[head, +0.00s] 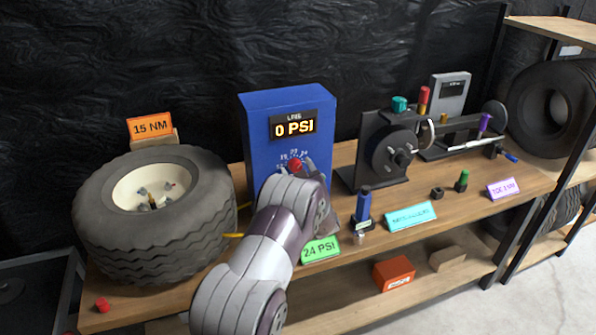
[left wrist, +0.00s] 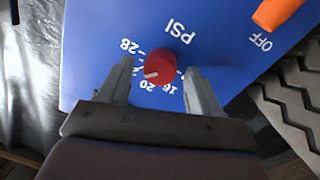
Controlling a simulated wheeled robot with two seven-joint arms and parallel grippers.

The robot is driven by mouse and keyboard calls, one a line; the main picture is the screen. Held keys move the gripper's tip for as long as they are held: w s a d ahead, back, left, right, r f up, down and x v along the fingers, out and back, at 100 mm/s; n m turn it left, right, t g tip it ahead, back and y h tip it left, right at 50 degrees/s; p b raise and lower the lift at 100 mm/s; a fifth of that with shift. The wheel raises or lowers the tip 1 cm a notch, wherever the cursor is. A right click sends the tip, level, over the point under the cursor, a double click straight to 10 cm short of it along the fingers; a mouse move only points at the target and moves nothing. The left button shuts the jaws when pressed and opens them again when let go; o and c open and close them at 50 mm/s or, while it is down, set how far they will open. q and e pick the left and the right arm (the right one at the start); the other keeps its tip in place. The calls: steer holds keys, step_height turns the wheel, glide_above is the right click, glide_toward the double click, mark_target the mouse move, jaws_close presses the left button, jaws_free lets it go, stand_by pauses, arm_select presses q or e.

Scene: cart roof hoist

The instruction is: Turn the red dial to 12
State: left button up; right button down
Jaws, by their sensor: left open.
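The red dial (head: 295,165) is on the front of the blue box (head: 256,122), whose display reads 0 PSI. In the left wrist view the dial (left wrist: 160,68) sits between the two fingertips of my left gripper (left wrist: 158,74), with visible gaps on both sides. The fingers are open and point at the blue panel. The dial's white mark points to the lower left, towards the printed numbers near 20. Numbers 28, 20 and 16 show; others are hidden or hard to read. In the head view my left gripper (head: 310,180) partly covers the box's lower front.
A tyre (head: 150,240) with a 15 NM sign (head: 150,127) stands left of the box. A green 24 PSI tag (head: 320,250) and a blue bottle (head: 363,205) are to the right. An orange lever (left wrist: 276,12) is beside OFF in the left wrist view.

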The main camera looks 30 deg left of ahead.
arm_select(q)
steer(key=c, duration=1)
steer(key=shift+f, duration=0.1)
steer(key=shift+c, duration=0.2)
steer(key=shift+f+n+b, duration=0.15)
steer(key=shift+n+b, duration=0.25)
steer(key=shift+b, duration=0.3)
steer(key=shift+w+d+f+n+g+y+b, duration=0.1)
steer(key=shift+n+g+y+b, duration=0.2)
steer(key=shift+n+b, duration=4.45)
steer(key=shift+a+f+n+g+y+b, duration=0.1)
steer(key=shift+n+g+y+b, duration=0.2)
steer(key=shift+n+b, duration=4.45)
steer(key=shift+w+d+f+n+g+y+b, duration=0.15)
steer(key=shift+n+y+b, duration=0.25)
steer(key=shift+n+b, duration=4.3)
steer(key=shift+s+r+b, duration=0.1)
steer(key=shift+r+b, duration=0.05)
steer(key=shift+b, duration=0.45)
